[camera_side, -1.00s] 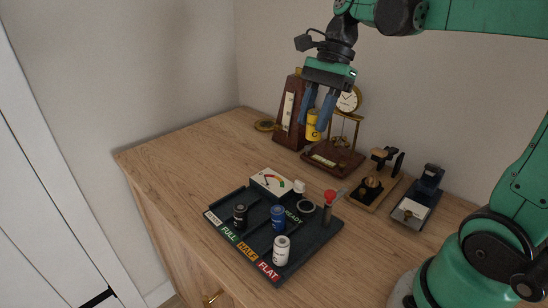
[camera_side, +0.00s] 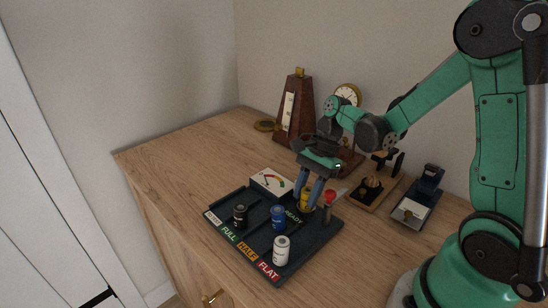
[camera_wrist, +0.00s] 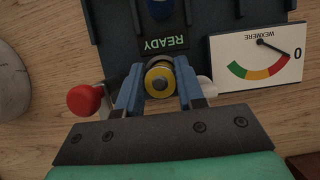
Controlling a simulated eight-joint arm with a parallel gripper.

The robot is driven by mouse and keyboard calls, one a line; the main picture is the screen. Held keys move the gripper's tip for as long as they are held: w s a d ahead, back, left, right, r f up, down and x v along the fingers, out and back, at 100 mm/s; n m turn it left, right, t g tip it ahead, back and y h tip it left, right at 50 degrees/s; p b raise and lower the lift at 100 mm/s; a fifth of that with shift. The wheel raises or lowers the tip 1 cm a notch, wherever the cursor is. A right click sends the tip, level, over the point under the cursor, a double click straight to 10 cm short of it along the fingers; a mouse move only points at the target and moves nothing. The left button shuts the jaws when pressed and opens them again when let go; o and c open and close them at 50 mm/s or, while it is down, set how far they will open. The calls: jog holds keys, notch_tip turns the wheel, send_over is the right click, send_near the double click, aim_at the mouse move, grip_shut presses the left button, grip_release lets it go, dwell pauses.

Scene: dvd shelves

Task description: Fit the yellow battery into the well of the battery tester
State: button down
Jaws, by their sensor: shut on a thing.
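My gripper (camera_side: 312,198) is shut on the yellow battery (camera_side: 305,197) and points down at the back right of the dark tester board (camera_side: 252,220). In the wrist view the battery (camera_wrist: 159,81) shows end-on between the two blue fingers of my gripper (camera_wrist: 158,95). The battery is at the tester's round well, beside the READY label. A grey rim (camera_wrist: 157,62) shows just beyond the battery. I cannot tell how deep the battery sits, as its lower end is hidden. The tester's meter (camera_side: 271,182) stands to the left; its needle points near 0 in the wrist view.
A red-topped post (camera_side: 329,197) stands close to the right of my gripper. Black (camera_side: 240,214), blue (camera_side: 278,216) and white (camera_side: 281,249) batteries stand on the board. Bare wood lies left.

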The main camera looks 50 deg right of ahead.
jog(key=shift+f, duration=0.35)
jog(key=shift+f, duration=0.1)
jog(key=c, duration=0.5)
grip_release()
jog(key=shift+c, duration=0.2)
jog(key=v, duration=1.1)
jog(key=s+a+n+t+h, duration=0.2)
jog(key=a+n+t+h, duration=0.2)
jog(key=n, duration=1.4)
jog(key=a+t, duration=0.3)
jog(key=a, duration=0.1)
jog(key=shift+s+a+h, duration=0.2)
jog(key=shift+a+h, duration=0.15)
jog(key=shift+h, duration=0.05)
